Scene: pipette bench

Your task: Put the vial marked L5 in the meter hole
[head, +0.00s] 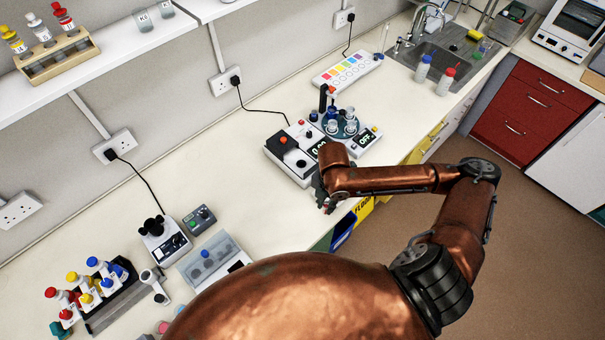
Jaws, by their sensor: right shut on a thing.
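The meter (275,152) is a white and black box with a lit display, in the middle of the bench in the head view. Dark round spots show on its top; I cannot tell which is the hole. My right gripper (325,204) is just in front of the meter, on its near right side, low over the bench edge. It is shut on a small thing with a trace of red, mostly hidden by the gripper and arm. I cannot read L5 on any vial. My left gripper is not in view.
A round carousel (352,133) with cups stands behind the meter, beside another box reading OFF (365,141). A rack of colour-capped vials (118,297) is at the lower left. A vial rack (60,55) sits on the shelf.

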